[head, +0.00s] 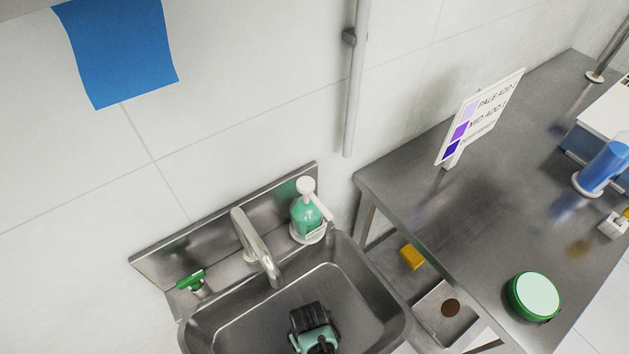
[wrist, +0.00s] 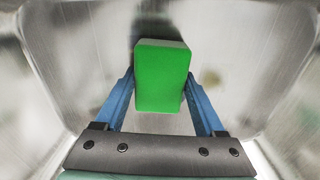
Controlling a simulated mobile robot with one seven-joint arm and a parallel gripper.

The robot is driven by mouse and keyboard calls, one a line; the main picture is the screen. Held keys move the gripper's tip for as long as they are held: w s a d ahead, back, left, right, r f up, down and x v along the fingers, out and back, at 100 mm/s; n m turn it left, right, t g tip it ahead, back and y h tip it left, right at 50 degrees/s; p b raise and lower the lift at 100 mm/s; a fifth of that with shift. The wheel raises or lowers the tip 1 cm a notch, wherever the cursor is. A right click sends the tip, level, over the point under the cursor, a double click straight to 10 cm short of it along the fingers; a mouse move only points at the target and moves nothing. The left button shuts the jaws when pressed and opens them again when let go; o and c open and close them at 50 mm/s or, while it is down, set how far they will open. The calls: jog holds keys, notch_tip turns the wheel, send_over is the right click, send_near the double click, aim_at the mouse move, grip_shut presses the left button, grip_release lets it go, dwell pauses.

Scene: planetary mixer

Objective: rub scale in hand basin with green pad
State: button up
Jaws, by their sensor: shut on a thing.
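The steel hand basin (head: 390,310) is against the wall at the bottom middle of the head view. My gripper (wrist: 160,92) is inside the basin, and its dark and teal body (head: 314,332) shows over the bowl in the head view. Its blue fingers are shut on the green pad (wrist: 162,78), one on each side. The pad is hidden in the head view. In the wrist view the basin wall (wrist: 65,40) surrounds the pad. I cannot tell whether the pad touches the steel.
The tap (head: 256,250) arches over the basin, with a green-handled valve (head: 191,281) left of it. A soap bottle (head: 306,216) stands at the back right corner. A steel table (head: 450,225) on the right holds a sign (head: 477,122) and a green-rimmed round container (head: 534,297).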

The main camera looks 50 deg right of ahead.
jog(key=shift+w+d+f+b, duration=0.2)
jog(key=shift+w+b, duration=0.15)
jog(key=shift+w, duration=0.25)
jog(key=shift+w+d+f+b, duration=0.15)
jog(key=shift+w+b, duration=0.15)
jog(key=shift+w, duration=0.3)
jog(key=shift+w+d+r+b, duration=0.1)
jog(key=shift+w+d+b, duration=0.15)
jog(key=shift+w, duration=0.4)
jog(key=shift+w+d+r+b, duration=0.1)
jog(key=shift+w+b, duration=0.3)
jog(key=shift+w, duration=0.2)
jog(key=shift+w+d+r+b, duration=0.1)
jog(key=shift+w+d+b, duration=0.15)
jog(key=shift+w, duration=0.4)
jog(key=shift+r, duration=0.1)
